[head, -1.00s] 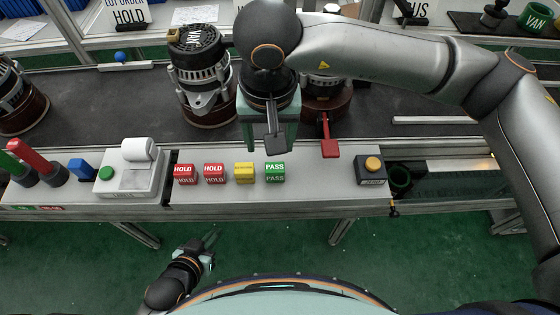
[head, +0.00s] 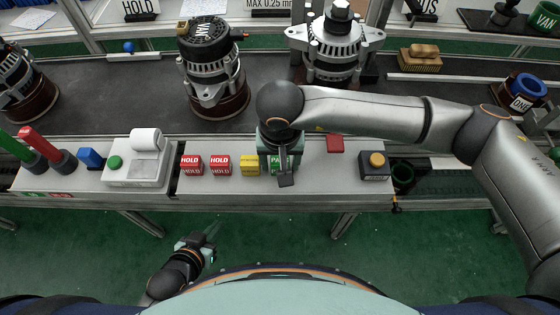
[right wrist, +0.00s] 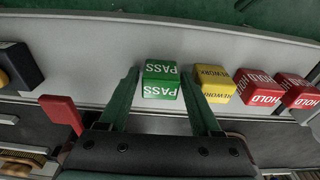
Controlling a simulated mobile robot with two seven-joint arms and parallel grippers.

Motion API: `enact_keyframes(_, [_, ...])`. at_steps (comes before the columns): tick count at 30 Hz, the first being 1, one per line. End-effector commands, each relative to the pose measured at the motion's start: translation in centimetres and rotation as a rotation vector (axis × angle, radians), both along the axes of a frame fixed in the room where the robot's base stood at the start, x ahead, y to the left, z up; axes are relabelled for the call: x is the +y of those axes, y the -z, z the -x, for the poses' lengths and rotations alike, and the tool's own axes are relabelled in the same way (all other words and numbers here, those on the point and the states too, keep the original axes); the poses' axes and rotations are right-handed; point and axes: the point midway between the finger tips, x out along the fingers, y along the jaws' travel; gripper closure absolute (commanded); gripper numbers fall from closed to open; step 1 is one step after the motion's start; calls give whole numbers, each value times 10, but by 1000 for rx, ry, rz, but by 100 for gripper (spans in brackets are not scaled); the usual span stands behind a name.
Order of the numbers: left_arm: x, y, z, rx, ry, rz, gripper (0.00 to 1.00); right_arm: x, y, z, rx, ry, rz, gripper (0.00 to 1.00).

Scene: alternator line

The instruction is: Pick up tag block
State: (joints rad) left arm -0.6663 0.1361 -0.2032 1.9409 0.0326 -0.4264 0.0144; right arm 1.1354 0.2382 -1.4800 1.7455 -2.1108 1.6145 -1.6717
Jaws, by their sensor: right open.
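The tag blocks stand in a row on the light grey shelf: two red HOLD blocks (head: 191,165) (head: 220,165), a yellow REWORK block (head: 250,166) and a green PASS block (head: 276,172) at the right end. My right gripper (head: 284,172) is over the PASS block and partly hides it. In the right wrist view the PASS block (right wrist: 161,80) sits between the tips of my open right gripper (right wrist: 160,76), with a finger on either side and small gaps showing. The yellow block (right wrist: 215,84) is just outside one finger. My left gripper (head: 195,246) hangs low over the floor; its finger opening is unclear.
A label printer (head: 140,172) stands left of the blocks. A red paddle (head: 335,143) and a button box (head: 375,165) are to the right. Alternators (head: 213,75) (head: 335,45) stand on the dark conveyor behind. The shelf in front of the blocks is clear.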

Motion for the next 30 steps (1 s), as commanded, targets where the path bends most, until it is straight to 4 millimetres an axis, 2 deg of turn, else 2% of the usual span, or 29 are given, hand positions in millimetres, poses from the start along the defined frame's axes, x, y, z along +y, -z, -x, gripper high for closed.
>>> enact_keyframes(7, [1, 2, 1, 4, -1, -2, 100, 0, 2, 0, 0, 0, -1, 35])
enact_keyframes(24, [1, 2, 1, 8, -1, -2, 100, 0, 2, 0, 0, 0, -1, 99])
enact_keyframes(30, [0, 2, 1, 8, -2, -1, 100, 0, 1, 0, 0, 0, -1, 100])
